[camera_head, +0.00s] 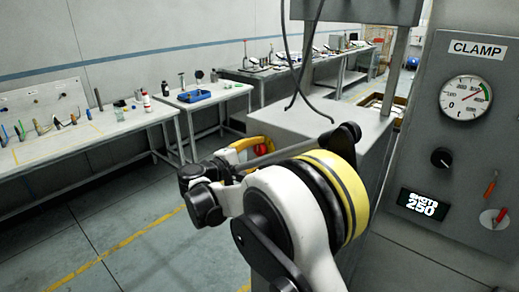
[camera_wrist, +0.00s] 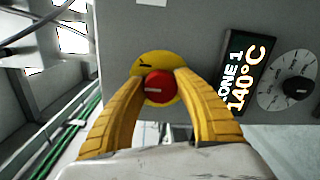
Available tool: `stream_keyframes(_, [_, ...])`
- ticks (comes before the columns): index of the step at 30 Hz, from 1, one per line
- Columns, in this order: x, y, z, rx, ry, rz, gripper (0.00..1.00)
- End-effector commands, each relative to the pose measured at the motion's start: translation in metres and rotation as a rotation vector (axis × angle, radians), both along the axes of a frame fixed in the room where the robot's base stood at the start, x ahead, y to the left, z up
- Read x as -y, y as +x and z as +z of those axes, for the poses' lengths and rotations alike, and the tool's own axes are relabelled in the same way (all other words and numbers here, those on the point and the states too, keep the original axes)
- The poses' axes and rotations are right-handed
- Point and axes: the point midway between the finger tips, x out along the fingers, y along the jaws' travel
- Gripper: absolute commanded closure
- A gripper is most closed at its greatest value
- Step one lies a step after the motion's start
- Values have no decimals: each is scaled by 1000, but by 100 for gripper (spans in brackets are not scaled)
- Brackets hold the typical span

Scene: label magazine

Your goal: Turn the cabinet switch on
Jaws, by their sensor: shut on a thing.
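The cabinet switch is a red knob (camera_wrist: 158,88) on a round yellow plate (camera_wrist: 157,60), set on a grey cabinet face in the wrist view. A short pale mark on the knob looks roughly level in the picture, and a small dark mark shows on the plate to its upper left. My gripper (camera_wrist: 161,80) has its two yellow fingers closed on the knob's left and right sides. In the head view my gripper (camera_head: 240,152) is at the grey cabinet (camera_head: 310,122), with the red knob (camera_head: 262,149) partly hidden by the finger and wrist.
In the wrist view, a display (camera_wrist: 240,75) reading "ZONE 1 140°C" and a dial (camera_wrist: 290,82) sit right of the switch. The CLAMP panel (camera_head: 465,150) stands close on the right in the head view. A workbench (camera_head: 85,135) lines the left, with open floor before it.

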Motion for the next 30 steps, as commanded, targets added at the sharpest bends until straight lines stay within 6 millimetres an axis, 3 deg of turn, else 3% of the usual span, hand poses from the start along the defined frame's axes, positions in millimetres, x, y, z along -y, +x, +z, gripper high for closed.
stream_keyframes(18, [1, 0, -1, 339, 436, -1, 93])
stream_keyframes(30, [1, 0, -2, 459, 588, -1, 93])
